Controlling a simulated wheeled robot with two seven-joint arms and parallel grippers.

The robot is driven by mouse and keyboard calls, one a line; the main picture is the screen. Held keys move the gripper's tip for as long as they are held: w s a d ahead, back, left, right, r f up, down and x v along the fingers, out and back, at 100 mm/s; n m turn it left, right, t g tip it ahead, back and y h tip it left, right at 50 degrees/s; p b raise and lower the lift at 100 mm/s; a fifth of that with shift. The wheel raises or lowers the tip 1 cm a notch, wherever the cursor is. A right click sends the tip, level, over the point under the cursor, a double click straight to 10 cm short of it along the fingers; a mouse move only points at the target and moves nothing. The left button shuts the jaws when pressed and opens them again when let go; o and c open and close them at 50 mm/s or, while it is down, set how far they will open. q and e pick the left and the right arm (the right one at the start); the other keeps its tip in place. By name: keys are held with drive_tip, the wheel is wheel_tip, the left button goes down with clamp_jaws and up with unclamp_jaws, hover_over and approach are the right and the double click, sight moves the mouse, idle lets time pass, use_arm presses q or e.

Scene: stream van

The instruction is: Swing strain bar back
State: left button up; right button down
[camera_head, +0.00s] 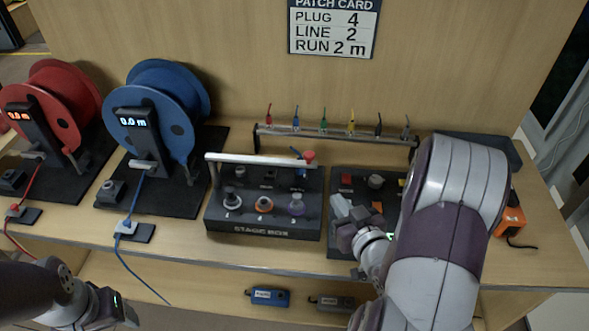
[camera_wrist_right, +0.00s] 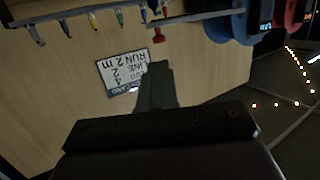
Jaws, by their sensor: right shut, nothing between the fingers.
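The black stage box (camera_head: 262,231) stands on the bench, with several round sockets on its top. A pale bar (camera_head: 262,160), which looks like the strain bar, runs across the box above its rear part. A red knob (camera_head: 309,157) shows at the bar's right end. My right gripper (camera_head: 342,212) is shut and empty, just right of the stage box, over a second black panel (camera_head: 341,179) and apart from the bar. Its closed fingers also show in the right wrist view (camera_wrist_right: 156,82). My left gripper (camera_head: 122,306) is low at the bottom left, in front of the bench; its fingers are unclear.
A blue reel (camera_head: 166,88) and a red reel (camera_head: 62,95) stand at left, with cables hanging forward. A rack (camera_head: 340,137) with several coloured plugs is behind. A patch card (camera_head: 334,28) hangs on the wall. An orange device (camera_head: 510,221) is at right. Small boxes (camera_head: 267,297) lie on the lower shelf.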

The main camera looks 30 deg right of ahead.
drive_tip(key=p, duration=0.1)
approach(311, 159)
drive_tip(key=shift+t, duration=0.3)
drive_tip(key=w, duration=0.2)
drive_tip(key=w+f, duration=0.1)
drive_tip(key=w, duration=0.3)
drive_tip(key=shift+w+d+f, duration=0.2)
drive_tip(key=shift+w+d, duration=0.15)
